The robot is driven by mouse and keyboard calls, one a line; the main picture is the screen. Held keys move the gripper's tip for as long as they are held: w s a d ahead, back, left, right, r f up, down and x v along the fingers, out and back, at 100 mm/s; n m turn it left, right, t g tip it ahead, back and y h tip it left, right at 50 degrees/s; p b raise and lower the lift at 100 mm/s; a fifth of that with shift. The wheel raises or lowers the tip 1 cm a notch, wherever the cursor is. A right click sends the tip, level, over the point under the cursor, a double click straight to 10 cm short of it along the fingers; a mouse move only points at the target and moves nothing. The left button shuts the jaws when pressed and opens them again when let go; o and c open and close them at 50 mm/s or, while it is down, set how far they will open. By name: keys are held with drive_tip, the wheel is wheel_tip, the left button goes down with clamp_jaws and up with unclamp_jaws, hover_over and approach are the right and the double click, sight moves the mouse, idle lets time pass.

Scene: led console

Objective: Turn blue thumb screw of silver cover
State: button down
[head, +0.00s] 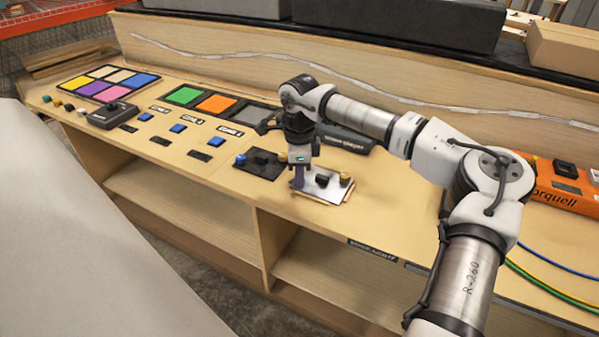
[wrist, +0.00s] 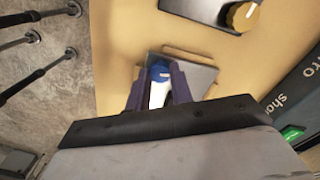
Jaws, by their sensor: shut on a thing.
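The silver cover (head: 332,194) lies on the wooden console top, with a black knob in its middle and a yellow knob at its right end. My gripper (head: 298,184) points down at the cover's left end. In the wrist view, the blue thumb screw (wrist: 160,72) sits between the two dark fingers of my gripper (wrist: 156,88), which are shut on it. In that view part of the grey cover (wrist: 197,75) shows beside the fingers; the rest is hidden by my gripper. In the head view the screw is hidden behind the fingers.
A black panel (head: 262,162) with a blue and a yellow knob lies just left of the cover; its yellow knob (wrist: 245,15) shows in the wrist view. A dark labelled box (head: 345,138) stands behind. An orange case (head: 560,185) and cables are at right.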

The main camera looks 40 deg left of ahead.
drive_tip(key=n, duration=0.4)
drive_tip(key=shift+s+f+n, duration=0.1)
drive_tip(key=shift+f+n, duration=0.1)
drive_tip(key=shift+n, duration=0.1)
drive_tip(key=n, duration=0.3)
drive_tip(key=shift+n, duration=0.4)
drive_tip(key=n, duration=0.3)
drive_tip(key=shift+p, duration=0.35)
drive_tip(key=shift+n, duration=1.9)
drive_tip(key=c, duration=1.2)
unclamp_jaws()
drive_tip(key=shift+r, duration=0.1)
